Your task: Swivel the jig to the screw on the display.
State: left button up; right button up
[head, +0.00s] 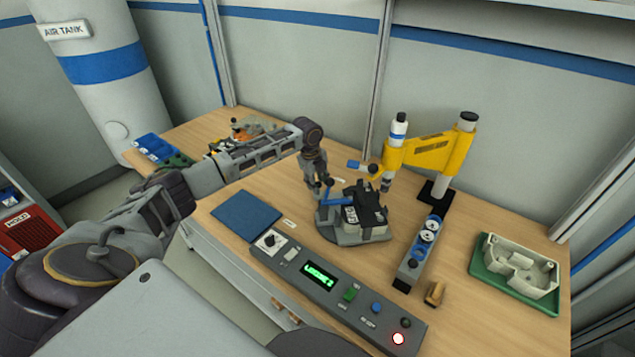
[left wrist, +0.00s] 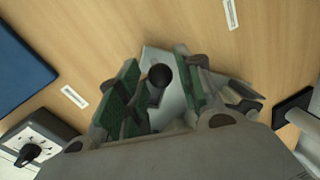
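The jig (head: 362,237) is a grey plate and fixture with black clamps holding a pale part (head: 350,214), in the middle of the bench. A blue arm (head: 337,201) sticks out of its left side. My left gripper (head: 322,184) points down at the jig's left side. In the left wrist view its green-padded fingers (left wrist: 158,88) are apart, with a dark round knob (left wrist: 160,76) between them; I cannot tell whether they touch it. The display (head: 319,273) on the grey console shows green characters too small to read. My right gripper is out of view.
A yellow arm (head: 430,151) on a post stands behind right. A green tray (head: 490,280) with a pale housing is at right. A blue mat (head: 245,217) lies left.

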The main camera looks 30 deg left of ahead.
pick_arm(q)
grip_shut()
